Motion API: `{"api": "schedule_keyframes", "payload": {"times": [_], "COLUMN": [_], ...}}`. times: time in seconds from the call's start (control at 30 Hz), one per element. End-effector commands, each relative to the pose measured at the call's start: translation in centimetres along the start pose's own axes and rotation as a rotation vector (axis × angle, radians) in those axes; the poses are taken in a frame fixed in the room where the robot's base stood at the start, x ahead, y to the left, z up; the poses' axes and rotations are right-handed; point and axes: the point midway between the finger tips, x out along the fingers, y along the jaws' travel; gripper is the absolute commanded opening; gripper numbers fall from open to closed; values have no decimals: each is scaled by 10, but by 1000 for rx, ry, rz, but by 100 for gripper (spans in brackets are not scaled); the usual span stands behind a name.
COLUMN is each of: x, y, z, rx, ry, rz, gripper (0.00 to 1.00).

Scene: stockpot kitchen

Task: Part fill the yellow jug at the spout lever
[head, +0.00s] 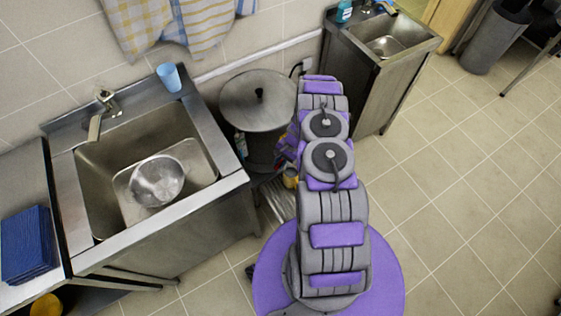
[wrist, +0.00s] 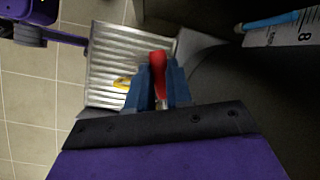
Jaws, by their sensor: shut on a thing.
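In the wrist view my gripper (wrist: 158,82) has its blue fingers shut on a red lever (wrist: 157,62), which stands up between them. A small yellow part (wrist: 122,82), seemingly of the yellow jug, shows just left of the fingers over a ribbed metal tray (wrist: 112,55). Most of it is hidden. In the head view a bit of yellow (head: 290,178) shows beside my arm, below the lidded stockpot (head: 257,98). The spout and the water level in the jug cannot be seen.
A steel sink (head: 150,135) with a metal bowl (head: 157,180) is at left, with a blue cup (head: 169,77) on its back corner. A second sink unit (head: 380,60) stands behind right.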

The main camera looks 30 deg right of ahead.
Motion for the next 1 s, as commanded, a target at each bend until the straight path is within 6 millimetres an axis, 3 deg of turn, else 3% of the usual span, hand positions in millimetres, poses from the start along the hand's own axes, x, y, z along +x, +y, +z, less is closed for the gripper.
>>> {"api": "schedule_keyframes", "payload": {"times": [0.37,0.7,1.0], "x": [0,4,2], "y": [-2,-20,-26], "z": [-1,-6,-9], "rx": [19,276,373], "ry": [7,65,89], "rz": [-9,-117,-157], "gripper": [0,0,0]}}
